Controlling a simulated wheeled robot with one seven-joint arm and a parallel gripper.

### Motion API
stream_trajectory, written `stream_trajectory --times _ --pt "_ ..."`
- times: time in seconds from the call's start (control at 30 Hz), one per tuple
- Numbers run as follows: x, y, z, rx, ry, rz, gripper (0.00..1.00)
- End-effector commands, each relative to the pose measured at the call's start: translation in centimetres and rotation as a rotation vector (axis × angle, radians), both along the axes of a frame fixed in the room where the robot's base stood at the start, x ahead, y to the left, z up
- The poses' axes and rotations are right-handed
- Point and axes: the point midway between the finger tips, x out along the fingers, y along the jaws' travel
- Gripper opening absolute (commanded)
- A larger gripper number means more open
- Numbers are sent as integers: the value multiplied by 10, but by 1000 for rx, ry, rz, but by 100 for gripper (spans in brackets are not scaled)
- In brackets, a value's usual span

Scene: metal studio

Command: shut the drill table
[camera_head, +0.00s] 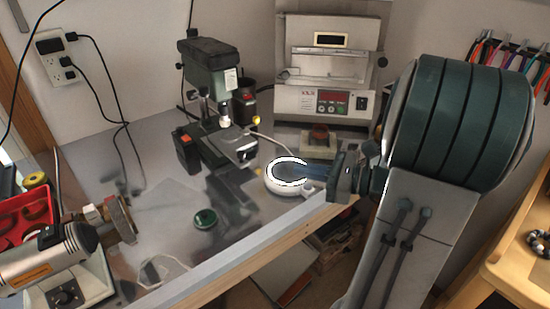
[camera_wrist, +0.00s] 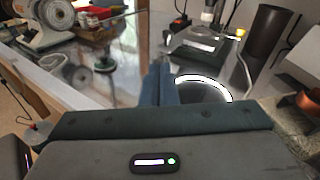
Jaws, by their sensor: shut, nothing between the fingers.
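The drill press (camera_head: 212,85) stands upright on the bench, with a dark green head and a black base. Its drill table (camera_head: 243,150) is a small grey plate below the chuck that juts toward the right front. In the wrist view, the drill table (camera_wrist: 203,43) appears ahead of the fingers, a little right of centre. My gripper (camera_head: 310,172) is shut and empty, to the right and front of the drill table and apart from it. In the wrist view, the shut fingers (camera_wrist: 161,70) point forward. I cannot tell the plate's exact angle.
A white round device with a lit ring (camera_head: 284,188) sits right beside or below my fingers. A kiln (camera_head: 330,70) stands behind, with a dark cylinder (camera_wrist: 268,32) near the drill. A green round item (camera_head: 205,218) lies on the bench; a grinder (camera_head: 60,255) is at left.

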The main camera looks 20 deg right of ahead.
Motion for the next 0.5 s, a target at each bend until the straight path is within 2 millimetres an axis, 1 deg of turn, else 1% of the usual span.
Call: stream_trajectory --times 0.03,0.1,0.27,0.37,0.5 --pt "-1 -2 -2 50 32 -28 0" --pt "-1 -4 -3 95 60 -53 0" --pt "4 -2 -4 121 76 -69 0" --pt "14 8 -5 120 76 -70 0" --pt "35 28 -6 118 76 -70 0"
